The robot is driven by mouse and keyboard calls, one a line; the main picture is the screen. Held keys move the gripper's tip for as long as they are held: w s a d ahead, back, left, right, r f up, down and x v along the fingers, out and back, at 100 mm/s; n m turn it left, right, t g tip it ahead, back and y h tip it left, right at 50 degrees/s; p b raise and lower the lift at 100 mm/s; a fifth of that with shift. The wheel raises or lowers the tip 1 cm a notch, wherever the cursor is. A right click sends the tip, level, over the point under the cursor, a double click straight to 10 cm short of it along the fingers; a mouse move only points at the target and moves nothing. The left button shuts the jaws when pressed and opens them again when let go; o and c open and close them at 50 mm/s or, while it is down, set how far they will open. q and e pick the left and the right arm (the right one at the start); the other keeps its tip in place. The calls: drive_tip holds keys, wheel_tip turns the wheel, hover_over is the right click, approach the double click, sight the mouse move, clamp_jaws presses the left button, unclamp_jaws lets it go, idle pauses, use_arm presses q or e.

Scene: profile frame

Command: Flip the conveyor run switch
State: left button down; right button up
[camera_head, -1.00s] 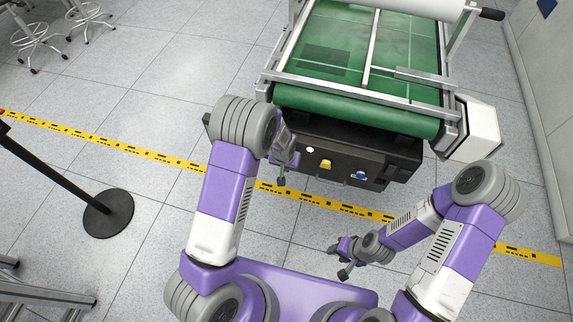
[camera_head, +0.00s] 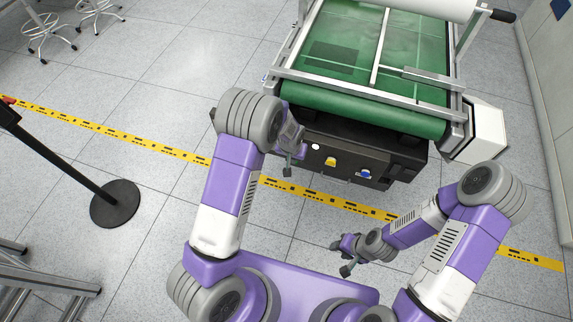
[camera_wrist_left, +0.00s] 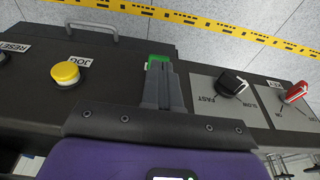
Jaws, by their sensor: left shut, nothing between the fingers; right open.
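The black control box (camera_head: 385,152) sits under the near end of the conveyor. In the left wrist view a red switch lever (camera_wrist_left: 296,92) stands on a grey lettered plate at the right; its lettering is too small to read surely. My left gripper (camera_wrist_left: 160,66) is shut and empty, over the panel between the yellow JOG button (camera_wrist_left: 66,73) and the black SLOW/FAST knob (camera_wrist_left: 232,83). The red lever is apart from the fingers. In the head view my left gripper (camera_head: 289,172) is at the box's left end; the lever is hidden there. My right gripper (camera_head: 340,257) is open and low, away from the box.
A green part (camera_wrist_left: 158,60) shows at the fingertips; contact cannot be told. A metal handle (camera_wrist_left: 78,28) rises from the panel edge. The green conveyor belt (camera_head: 355,108) is above the box. A black barrier post (camera_head: 115,203) stands left. Floor between is clear.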

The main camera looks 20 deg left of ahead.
use_arm(q)
drive_tip(key=s+r+p, duration=0.3)
drive_tip(key=s+r, duration=0.4)
drive_tip(key=s, duration=0.3)
drive_tip(key=shift+a+r+p, duration=0.15)
drive_tip(key=shift+r+p, duration=0.1)
drive_tip(key=shift+p, duration=0.1)
drive_tip(key=s+d+f+n+g+h, duration=0.1)
drive_tip(key=s+d+f+h, duration=0.1)
drive_tip(key=s+f, duration=0.3)
drive_tip(key=s+d+f+n+h, duration=0.2)
drive_tip(key=s+f, duration=0.3)
drive_tip(key=s, duration=0.5)
drive_tip(key=shift+f+g, duration=0.25)
drive_tip(key=shift+g, duration=0.15)
idle(0.4)
